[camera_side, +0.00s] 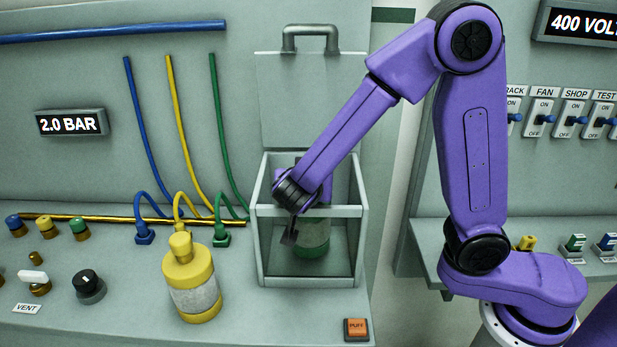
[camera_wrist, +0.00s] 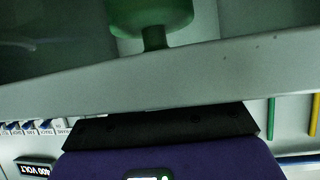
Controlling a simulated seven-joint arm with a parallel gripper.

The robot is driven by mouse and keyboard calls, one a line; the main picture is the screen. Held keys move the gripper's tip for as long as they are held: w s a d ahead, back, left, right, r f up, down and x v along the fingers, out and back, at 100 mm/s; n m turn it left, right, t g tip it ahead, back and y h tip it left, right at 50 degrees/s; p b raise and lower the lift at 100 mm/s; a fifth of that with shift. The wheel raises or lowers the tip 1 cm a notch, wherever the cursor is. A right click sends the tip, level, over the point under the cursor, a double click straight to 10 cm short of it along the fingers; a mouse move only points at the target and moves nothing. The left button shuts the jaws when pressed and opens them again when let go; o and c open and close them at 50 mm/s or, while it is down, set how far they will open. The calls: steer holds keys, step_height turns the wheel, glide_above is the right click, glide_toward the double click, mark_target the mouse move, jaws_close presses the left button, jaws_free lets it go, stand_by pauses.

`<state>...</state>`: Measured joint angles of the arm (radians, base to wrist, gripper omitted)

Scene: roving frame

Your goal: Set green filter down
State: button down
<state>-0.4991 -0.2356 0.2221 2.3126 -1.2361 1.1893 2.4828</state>
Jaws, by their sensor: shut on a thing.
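The green filter (camera_side: 312,250), a cylinder with a grey band and a green end, is inside a grey open-topped box (camera_side: 262,215) with a clear front. My gripper (camera_side: 292,228) reaches into the box from above and is shut on the green filter, on its upper part. In the side view the filter's top is partly hidden by my wrist, and I cannot tell whether its base touches the box floor. In the wrist view the green filter (camera_wrist: 150,14) shows at the top, beyond a grey rim (camera_wrist: 180,68); the fingertips are hidden there.
The box lid (camera_side: 312,100) stands raised behind it. A yellow filter (camera_side: 192,290) stands on the bench to the left, near hose plugs (camera_side: 144,235) and a black knob (camera_side: 88,285). A PUFF button (camera_side: 356,328) is at the front edge. The bench ends right of the box.

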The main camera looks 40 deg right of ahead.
steer(key=shift+f, duration=0.2)
steer(key=c, duration=0.7)
jaws_free()
steer(key=shift+r, duration=0.35)
steer(key=v, duration=1.2)
steer(key=shift+r, duration=0.25)
